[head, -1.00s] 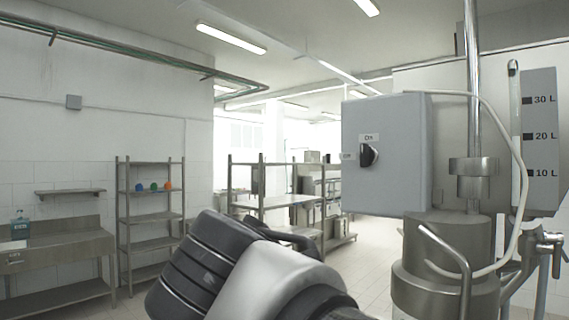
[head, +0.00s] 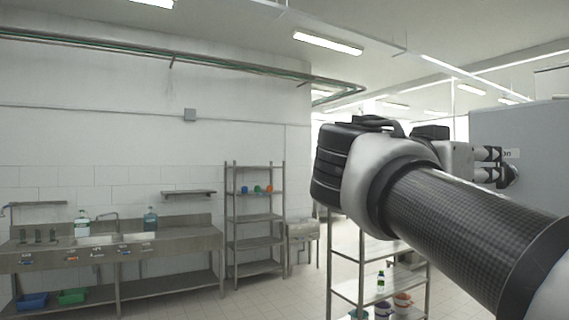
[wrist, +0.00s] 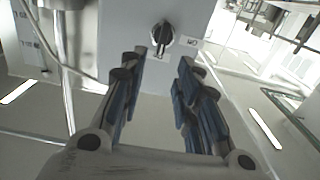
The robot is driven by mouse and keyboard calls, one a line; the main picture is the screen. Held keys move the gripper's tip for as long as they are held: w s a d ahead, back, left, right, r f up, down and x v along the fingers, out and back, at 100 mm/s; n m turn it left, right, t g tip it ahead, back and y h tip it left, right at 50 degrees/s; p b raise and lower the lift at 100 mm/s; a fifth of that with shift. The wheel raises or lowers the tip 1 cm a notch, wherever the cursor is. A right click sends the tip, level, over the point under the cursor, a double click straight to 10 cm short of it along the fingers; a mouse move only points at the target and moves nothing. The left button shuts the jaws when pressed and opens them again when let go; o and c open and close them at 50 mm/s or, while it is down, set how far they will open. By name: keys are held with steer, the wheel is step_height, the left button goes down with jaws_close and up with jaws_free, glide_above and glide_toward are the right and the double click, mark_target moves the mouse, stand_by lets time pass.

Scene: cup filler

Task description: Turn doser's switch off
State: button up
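The doser's switch is a dark round knob on a grey box. In the head view the knob (head: 511,176) is at the right, below the label "On" (head: 511,154), on the box (head: 540,120). My gripper (head: 492,166) is beside the knob there. In the wrist view my gripper (wrist: 160,62) is open, its blue-padded fingers apart and empty, pointing at the knob. Contact cannot be told.
The doser's metal column (wrist: 62,40) and a pale hose stand to the left of the box in the wrist view. A metal shelf (head: 345,255) with bottles and tubs stands below my arm. A sink counter (head: 170,245) lines the far wall.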

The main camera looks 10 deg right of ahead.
steer(key=x, duration=0.8)
steer(key=shift+p, duration=0.45)
steer(key=shift+a, duration=0.1)
jaws_close()
